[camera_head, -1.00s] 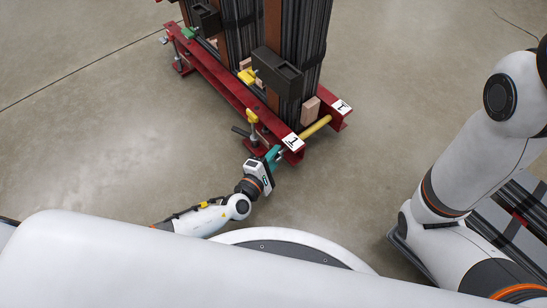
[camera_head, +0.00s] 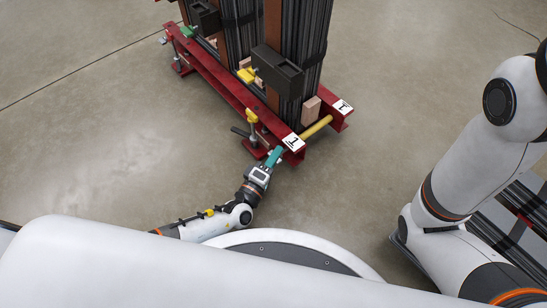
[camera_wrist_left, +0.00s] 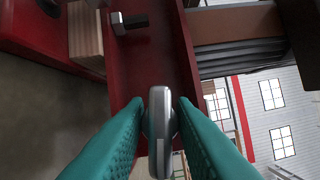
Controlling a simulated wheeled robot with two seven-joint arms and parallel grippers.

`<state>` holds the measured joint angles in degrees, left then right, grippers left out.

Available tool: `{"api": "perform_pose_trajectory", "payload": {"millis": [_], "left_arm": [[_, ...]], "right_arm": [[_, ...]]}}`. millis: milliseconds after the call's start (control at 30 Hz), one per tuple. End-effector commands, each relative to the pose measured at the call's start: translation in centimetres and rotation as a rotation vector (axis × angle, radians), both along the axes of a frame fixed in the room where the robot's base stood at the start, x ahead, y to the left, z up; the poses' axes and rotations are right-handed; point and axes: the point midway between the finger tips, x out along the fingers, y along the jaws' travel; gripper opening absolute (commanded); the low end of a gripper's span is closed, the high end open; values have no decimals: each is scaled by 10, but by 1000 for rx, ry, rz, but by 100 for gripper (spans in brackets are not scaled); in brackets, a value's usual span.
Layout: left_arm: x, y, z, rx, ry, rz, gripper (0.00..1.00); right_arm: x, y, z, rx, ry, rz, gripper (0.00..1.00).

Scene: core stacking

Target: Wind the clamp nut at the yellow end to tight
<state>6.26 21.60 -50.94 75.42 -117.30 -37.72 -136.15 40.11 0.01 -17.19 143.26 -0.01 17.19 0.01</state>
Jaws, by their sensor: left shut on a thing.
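The red clamp frame (camera_head: 225,82) stands on the floor, with a yellow bar (camera_head: 316,127) across its near right end. In the left wrist view a grey metal clamp nut (camera_wrist_left: 160,120) stands in front of the red beam (camera_wrist_left: 158,50). My left gripper (camera_head: 274,158) reaches the outer face of the beam at the yellow end. In the wrist view its teal fingers (camera_wrist_left: 160,128) are shut on the nut, one on each side. The nut itself is too small to tell in the head view. My right gripper is out of view.
Tall stacks of dark strips (camera_head: 305,45) stand in the frame, with a black block (camera_head: 277,72) and wooden blocks (camera_head: 310,110) beside them. A yellow-topped upright (camera_head: 252,117) stands left of my gripper. More strips (camera_head: 525,212) lie at right. The floor between is clear.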

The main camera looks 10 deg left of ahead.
Motion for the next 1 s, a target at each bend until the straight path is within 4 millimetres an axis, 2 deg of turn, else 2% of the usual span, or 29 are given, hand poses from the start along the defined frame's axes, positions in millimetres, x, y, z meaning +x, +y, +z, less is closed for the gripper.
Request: {"api": "perform_pose_trajectory", "payload": {"millis": [133, 400, 800, 1000], "left_arm": [[-1, 2, -5, 55, -35, 2, 0], [-1, 3, -5, 303, -230, 2, 0], [-1, 3, -4, 350, -264, 3, 0], [0, 3, -6, 530, -406, 3, 0]], "right_arm": [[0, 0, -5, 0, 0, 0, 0], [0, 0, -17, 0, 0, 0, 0], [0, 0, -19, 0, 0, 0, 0], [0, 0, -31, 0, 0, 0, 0]]}}
